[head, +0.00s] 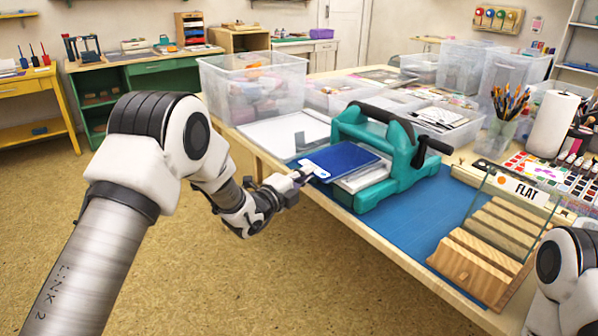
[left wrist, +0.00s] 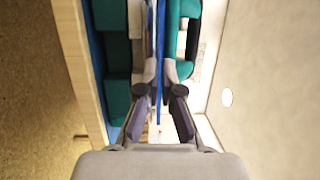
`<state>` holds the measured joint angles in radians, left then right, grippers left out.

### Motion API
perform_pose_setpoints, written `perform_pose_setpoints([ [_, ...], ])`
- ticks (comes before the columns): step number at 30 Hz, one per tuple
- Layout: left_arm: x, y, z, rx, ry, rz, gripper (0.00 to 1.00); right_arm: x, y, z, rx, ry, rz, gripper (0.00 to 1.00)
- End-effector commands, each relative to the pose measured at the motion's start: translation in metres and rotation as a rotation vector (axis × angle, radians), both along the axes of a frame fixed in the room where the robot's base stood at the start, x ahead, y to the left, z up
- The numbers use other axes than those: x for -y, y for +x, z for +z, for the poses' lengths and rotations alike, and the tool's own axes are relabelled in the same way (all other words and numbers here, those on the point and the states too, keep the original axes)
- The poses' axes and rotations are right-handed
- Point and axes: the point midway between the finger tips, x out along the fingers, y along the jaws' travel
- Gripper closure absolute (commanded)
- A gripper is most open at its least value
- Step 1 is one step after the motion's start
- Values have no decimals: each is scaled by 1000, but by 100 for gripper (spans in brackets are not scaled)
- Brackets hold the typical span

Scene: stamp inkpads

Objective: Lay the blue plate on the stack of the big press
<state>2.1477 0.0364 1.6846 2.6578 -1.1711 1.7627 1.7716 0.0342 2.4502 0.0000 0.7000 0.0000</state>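The blue plate (head: 347,159) is held flat at the left opening of the teal big press (head: 408,165). My left gripper (head: 303,175) is shut on the plate's near left edge, where a white tab shows. In the left wrist view the plate (left wrist: 160,45) is a thin blue line, edge-on between the fingers (left wrist: 159,75). The pale stack (head: 365,180) lies in the press, below and right of the plate and partly hidden by it. I cannot tell whether plate and stack touch. My right gripper is out of view; only part of that arm shows at lower right.
A white board (head: 275,137) lies left of the press. Clear bins (head: 255,85) stand behind. The mat before the press is bare.

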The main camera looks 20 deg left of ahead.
Motion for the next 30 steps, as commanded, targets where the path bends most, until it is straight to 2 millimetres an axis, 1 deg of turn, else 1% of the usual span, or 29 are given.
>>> perform_pose_setpoints([
  [1, 0, 0, -6, 1, 0, 0, 100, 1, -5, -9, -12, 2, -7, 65],
  [18, 0, 0, -10, 1, 0, 0, 100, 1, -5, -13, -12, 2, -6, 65],
  [19, 0, 0, -10, 1, 0, 0, 93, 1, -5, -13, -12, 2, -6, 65],
  [20, 0, 0, -10, 1, 0, 0, 82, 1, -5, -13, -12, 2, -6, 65],
  [21, 0, 0, -10, 1, 0, 0, 68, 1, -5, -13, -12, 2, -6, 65],
  [22, 0, 0, -10, 0, 0, 0, 65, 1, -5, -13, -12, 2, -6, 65],
  [30, 0, 0, -10, 0, 0, 0, 65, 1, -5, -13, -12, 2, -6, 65],
])
